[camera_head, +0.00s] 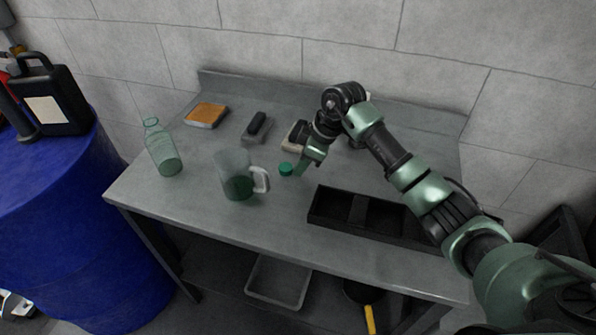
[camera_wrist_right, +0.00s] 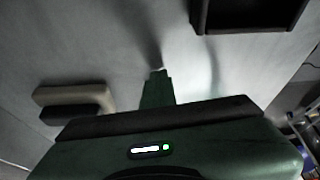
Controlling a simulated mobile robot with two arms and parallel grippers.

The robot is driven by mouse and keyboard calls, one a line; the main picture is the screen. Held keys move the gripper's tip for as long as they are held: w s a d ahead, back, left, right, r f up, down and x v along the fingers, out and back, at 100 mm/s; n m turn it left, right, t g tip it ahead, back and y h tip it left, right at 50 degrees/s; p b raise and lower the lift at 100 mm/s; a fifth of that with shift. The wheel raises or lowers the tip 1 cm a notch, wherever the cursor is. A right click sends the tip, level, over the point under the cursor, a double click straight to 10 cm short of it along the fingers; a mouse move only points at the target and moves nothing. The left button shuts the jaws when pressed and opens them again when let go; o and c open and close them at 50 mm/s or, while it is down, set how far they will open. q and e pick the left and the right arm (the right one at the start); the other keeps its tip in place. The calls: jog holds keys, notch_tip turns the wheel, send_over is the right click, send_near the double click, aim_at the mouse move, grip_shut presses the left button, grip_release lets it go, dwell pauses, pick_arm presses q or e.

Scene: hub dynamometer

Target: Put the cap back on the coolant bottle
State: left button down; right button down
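The clear greenish coolant bottle (camera_head: 163,150) stands upright without a cap at the left end of the grey bench. A small green cap (camera_head: 285,169) shows near the middle of the bench, right of the jug. My right gripper (camera_head: 300,169) points down just to the right of the cap; I cannot tell if they touch. In the right wrist view its green fingers (camera_wrist_right: 158,90) appear together as one narrow shape, with no cap seen between them. The cap is not visible in that view. My left gripper is not in view.
A clear jug (camera_head: 236,178) with a handle stands between bottle and cap. A black divided tray (camera_head: 334,224) lies at the front right and also shows in the wrist view (camera_wrist_right: 203,15). An orange-topped pad (camera_head: 206,115) and a dark brush (camera_head: 257,124) lie behind. A blue drum (camera_head: 85,230) stands left.

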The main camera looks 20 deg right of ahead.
jog(key=shift+s+d, duration=0.3)
jog(key=shift+d, duration=0.05)
jog(key=shift+w+a, duration=0.15)
jog(key=shift+w, duration=0.05)
dwell(0.4)
jog(key=c, duration=0.9)
grip_release()
jog(key=v, duration=0.8)
jog(key=shift+b, duration=0.45)
jog(key=shift+w, duration=0.1)
